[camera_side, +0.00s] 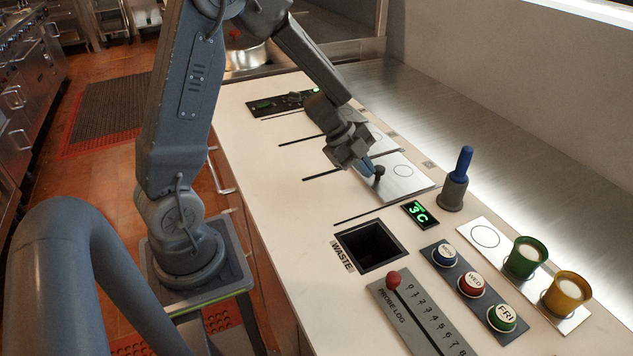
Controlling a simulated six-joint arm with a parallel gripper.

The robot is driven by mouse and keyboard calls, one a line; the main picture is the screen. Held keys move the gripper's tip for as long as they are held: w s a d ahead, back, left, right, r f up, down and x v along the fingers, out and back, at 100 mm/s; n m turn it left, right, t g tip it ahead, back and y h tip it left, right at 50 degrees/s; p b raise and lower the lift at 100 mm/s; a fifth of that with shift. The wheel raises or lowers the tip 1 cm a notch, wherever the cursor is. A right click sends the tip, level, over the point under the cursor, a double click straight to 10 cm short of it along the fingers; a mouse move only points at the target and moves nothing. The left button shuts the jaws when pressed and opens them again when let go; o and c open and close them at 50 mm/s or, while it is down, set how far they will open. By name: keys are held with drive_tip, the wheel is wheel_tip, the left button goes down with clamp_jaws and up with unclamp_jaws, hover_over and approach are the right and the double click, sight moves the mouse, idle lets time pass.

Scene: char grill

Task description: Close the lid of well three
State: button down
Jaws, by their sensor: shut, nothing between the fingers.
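A silver metal plate (405,187) lies flat on the counter right of my gripper, with a ring mark on it and a small dark knob (379,172) standing near its left side. I take it for a well lid, but I see no number on it. My gripper (367,168) is shut and empty, tilted down at the knob's left side; I cannot tell whether they touch. Another pale plate (378,138) lies farther back, partly hidden by my wrist. Which plate belongs to well three, and any opening beneath, I cannot tell.
A blue-handled tool (457,180) stands in a grey holder right of the plate. Nearer are a green display (420,214), an open square waste hole (372,245), several labelled buttons (471,284), a red-knobbed slider panel (420,322), a green cup (525,258) and a yellow cup (566,294).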

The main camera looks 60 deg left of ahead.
drive_tip(key=shift+w, duration=1.3)
drive_tip(key=s, duration=0.4)
drive_tip(key=shift+s, duration=0.2)
drive_tip(key=v, duration=0.9)
wheel_tip(320, 180, up, 12)
drive_tip(key=w+d+n+t+y, duration=0.2)
drive_tip(key=n+t+y, duration=0.5)
drive_tip(key=n, duration=0.2)
drive_tip(key=s+d+f+n+g+h, duration=0.1)
drive_tip(key=s+d+n+g, duration=0.2)
drive_tip(key=s, duration=0.4)
drive_tip(key=s+d+f+n+g+h, duration=0.1)
drive_tip(key=s+d+n+g, duration=0.3)
drive_tip(key=s+d, duration=0.4)
drive_tip(key=shift+s+f+n, duration=0.35)
drive_tip(key=shift+f+n, duration=0.05)
